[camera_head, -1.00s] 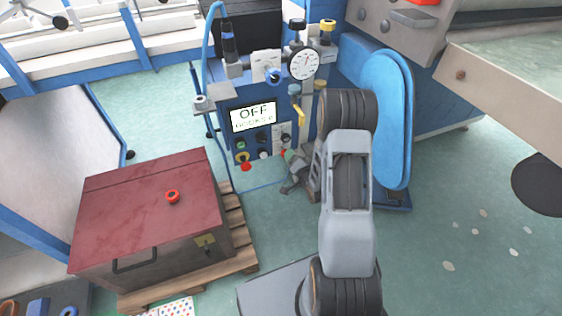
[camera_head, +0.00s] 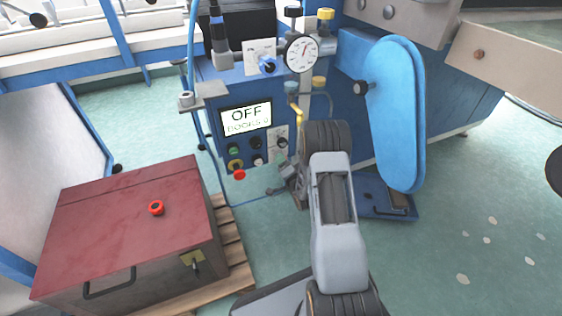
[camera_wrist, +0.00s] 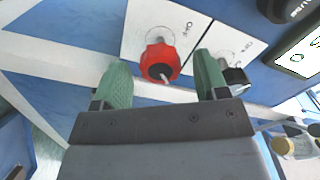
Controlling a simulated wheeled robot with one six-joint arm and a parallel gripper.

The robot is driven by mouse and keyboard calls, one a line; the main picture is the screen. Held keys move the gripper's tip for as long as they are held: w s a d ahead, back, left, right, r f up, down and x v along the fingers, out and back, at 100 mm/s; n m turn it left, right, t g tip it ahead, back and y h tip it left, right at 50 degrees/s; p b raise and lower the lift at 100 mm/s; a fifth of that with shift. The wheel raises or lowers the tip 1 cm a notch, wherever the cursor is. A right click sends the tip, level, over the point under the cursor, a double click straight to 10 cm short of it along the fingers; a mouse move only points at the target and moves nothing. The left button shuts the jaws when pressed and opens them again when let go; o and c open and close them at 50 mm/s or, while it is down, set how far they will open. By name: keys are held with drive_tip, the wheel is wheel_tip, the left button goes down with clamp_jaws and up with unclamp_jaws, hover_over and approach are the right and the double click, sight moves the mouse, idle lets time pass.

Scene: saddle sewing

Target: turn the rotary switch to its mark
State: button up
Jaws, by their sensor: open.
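In the wrist view a red knob (camera_wrist: 160,62) with a pale pointer sits on a white labelled plate (camera_wrist: 138,28). My gripper (camera_wrist: 163,76) is open, its green fingers on either side of the knob in the picture; contact cannot be told. A black knob (camera_wrist: 235,78) on a second white plate shows close beside the right finger. I cannot tell which knob is the rotary switch, nor read its mark. In the head view my gripper (camera_head: 286,170) is low at the blue control panel (camera_head: 222,98), partly hidden by my arm.
Left of the arm stands a dark red box (camera_head: 120,215) on a wooden pallet (camera_head: 232,238). A blue rounded guard (camera_head: 399,115) stands close at right. A gauge (camera_head: 301,53) and a yellow-handled valve sit above the gripper. Green floor is open at lower right.

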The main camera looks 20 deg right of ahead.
drive_tip(key=shift+w+b, duration=0.4)
drive_tip(key=shift+w, duration=1.35)
drive_tip(key=c, duration=0.9)
